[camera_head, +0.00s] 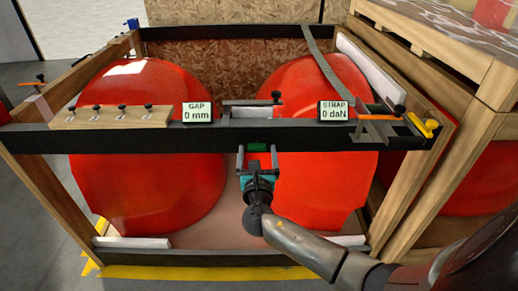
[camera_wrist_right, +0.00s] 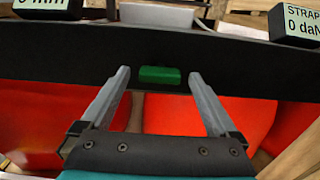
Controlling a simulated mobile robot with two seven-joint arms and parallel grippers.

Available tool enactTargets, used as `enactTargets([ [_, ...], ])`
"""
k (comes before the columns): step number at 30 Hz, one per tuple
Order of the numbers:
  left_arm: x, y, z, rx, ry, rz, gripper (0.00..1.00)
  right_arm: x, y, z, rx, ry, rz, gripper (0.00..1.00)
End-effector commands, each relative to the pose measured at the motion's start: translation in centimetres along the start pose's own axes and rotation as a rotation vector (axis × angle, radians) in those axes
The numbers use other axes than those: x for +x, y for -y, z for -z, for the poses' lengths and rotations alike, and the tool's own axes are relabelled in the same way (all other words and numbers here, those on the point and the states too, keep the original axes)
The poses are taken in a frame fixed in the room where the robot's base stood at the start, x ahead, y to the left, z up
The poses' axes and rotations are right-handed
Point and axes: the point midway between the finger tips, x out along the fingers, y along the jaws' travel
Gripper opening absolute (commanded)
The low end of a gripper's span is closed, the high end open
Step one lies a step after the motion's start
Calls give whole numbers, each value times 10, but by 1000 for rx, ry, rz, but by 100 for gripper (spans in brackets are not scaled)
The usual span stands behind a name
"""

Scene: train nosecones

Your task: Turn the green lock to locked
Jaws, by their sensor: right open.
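The green lock (camera_head: 257,147) is a small green block on the front face of the black crossbar (camera_head: 80,140). In the right wrist view the green lock (camera_wrist_right: 160,75) lies lengthwise along the bar, between and just beyond my fingertips. My right gripper (camera_head: 256,152) is open in front of the bar, and its two grey fingers also show in the right wrist view (camera_wrist_right: 158,78). The fingers stand either side of the lock with gaps, and nothing is between them. Whether the fingertips touch the bar I cannot tell. My left gripper is not in view.
Two large red nosecones (camera_head: 150,185) (camera_head: 315,185) sit in a wooden crate behind the bar. A GAP display (camera_head: 198,112) reads 0 mm and a STRAP display (camera_head: 333,111) reads 0 daN. A wooden strip (camera_head: 125,117) with several dark knobs lies on the bar's left.

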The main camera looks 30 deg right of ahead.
Motion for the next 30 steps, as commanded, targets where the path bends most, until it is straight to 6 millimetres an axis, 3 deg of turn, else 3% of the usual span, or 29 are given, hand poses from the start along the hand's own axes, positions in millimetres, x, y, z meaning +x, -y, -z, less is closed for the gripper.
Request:
enactTargets([
  [7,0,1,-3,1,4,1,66,0,0,0,0,0,0,93],
  [30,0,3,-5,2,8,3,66,0,0,0,0,1,0,9],
])
